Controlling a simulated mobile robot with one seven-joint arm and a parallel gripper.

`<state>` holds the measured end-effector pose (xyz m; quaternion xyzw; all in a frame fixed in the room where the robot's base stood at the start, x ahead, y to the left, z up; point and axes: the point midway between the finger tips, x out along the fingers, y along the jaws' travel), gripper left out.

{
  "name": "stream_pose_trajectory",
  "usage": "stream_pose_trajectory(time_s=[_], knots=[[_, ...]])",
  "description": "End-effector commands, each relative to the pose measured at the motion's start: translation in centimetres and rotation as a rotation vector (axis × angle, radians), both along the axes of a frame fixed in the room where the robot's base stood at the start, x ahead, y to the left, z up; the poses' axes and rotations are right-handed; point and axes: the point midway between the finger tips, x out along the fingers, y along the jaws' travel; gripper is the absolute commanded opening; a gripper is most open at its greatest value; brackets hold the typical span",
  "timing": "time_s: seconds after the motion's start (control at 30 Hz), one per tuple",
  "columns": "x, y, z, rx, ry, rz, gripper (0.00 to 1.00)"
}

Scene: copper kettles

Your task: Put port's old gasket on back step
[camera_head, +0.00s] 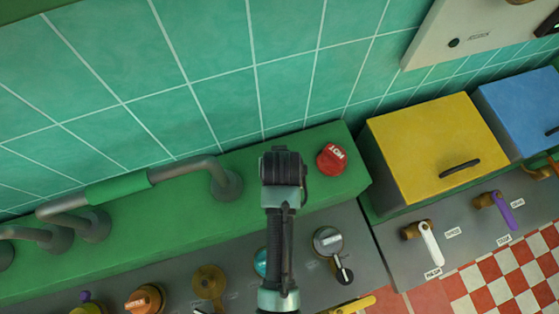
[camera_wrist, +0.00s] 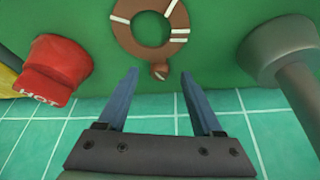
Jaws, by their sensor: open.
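The gasket, a brown ring with white stripes and a small round tab (camera_wrist: 150,53), lies flat on the green back step (camera_wrist: 215,60) in the wrist view. In the head view the step (camera_head: 140,232) runs along the tiled wall, and my gripper hides the gasket. My gripper (camera_wrist: 159,75) is open and empty. The gasket's tab shows between its two blue fingertips, with the ring just beyond them; I see no contact. In the head view my gripper (camera_head: 282,165) is over the step, with its fingertips hidden. I cannot tell which fitting is the port.
A red HOT cap (camera_head: 331,158) stands on the step close to my gripper. A pipe with a grey foot (camera_head: 226,184) is on its other side. Several knobs and a grey lever (camera_head: 328,240) sit on the front panel. A yellow box (camera_head: 440,145) stands right.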

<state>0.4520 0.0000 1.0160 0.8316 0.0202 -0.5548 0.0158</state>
Motion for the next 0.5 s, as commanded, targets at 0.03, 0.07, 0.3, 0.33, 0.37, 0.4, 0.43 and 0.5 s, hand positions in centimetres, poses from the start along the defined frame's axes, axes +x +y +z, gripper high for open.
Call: stream_pose_trajectory(time_s=[0.03, 0.07, 0.3, 0.33, 0.37, 0.4, 0.43, 0.5], knots=[[-0.2, 0.0, 0.6, 0.000, -0.003, 0.000, 0.67], [-0.4, 0.0, 1.0, -0.001, -0.003, 0.000, 0.67], [-2.1, -0.1, 5.1, -0.001, -0.005, 0.000, 0.67], [-2.3, -0.1, 5.6, -0.001, -0.004, 0.000, 0.67], [-2.5, -0.1, 6.1, -0.001, -0.004, 0.000, 0.67], [-2.8, -0.1, 6.8, -0.001, -0.005, 0.001, 0.67], [-3.0, -0.1, 7.3, 0.000, -0.003, 0.001, 0.67], [-3.5, -0.1, 8.3, 0.000, -0.004, 0.001, 0.67]])
